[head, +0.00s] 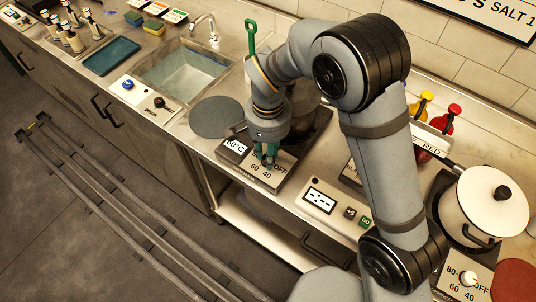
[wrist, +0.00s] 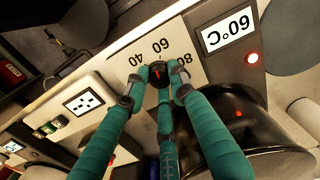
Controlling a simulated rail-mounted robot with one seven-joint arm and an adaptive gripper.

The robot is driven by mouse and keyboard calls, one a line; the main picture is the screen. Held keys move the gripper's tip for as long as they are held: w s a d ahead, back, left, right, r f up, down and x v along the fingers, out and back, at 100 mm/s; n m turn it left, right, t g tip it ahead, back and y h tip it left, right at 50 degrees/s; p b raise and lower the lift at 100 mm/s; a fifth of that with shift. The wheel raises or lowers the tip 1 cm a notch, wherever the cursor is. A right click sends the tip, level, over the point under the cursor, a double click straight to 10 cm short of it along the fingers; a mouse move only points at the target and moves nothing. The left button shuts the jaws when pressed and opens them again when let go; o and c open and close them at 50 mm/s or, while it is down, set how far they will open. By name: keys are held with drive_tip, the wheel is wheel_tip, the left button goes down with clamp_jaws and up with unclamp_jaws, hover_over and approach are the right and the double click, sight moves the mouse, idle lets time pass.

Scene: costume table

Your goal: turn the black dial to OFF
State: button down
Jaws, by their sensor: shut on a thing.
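The exact direction of the mark is hard to tell. Its panel (wrist: 185,38) bears the numbers 40, 60 and 80 around the dial. In the head view the word OFF shows on the panel (head: 262,184), right of my gripper. A display (wrist: 230,33) beside it reads 60°C. My gripper (wrist: 160,84) has green fingers and is shut on the dial from above. In the head view my gripper (head: 265,160) hides the dial.
A red light (wrist: 253,58) glows below the display. A dark round pot or kettle (wrist: 235,120) stands close to my fingers. A socket-like panel with buttons (head: 325,203), a white pot (head: 485,205) and a second dial (head: 468,278) are to the right. A sink (head: 185,75) lies left.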

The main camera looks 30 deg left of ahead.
drive_tip(key=n, duration=0.4)
drive_tip(key=shift+n+b, duration=0.3)
drive_tip(key=shift+b, duration=0.1)
drive_tip(key=n, duration=1.4)
drive_tip(key=shift+n+p, duration=0.3)
drive_tip(key=shift+n, duration=0.1)
drive_tip(key=c, duration=1.5)
unclamp_jaws()
drive_tip(key=shift+o, duration=0.2)
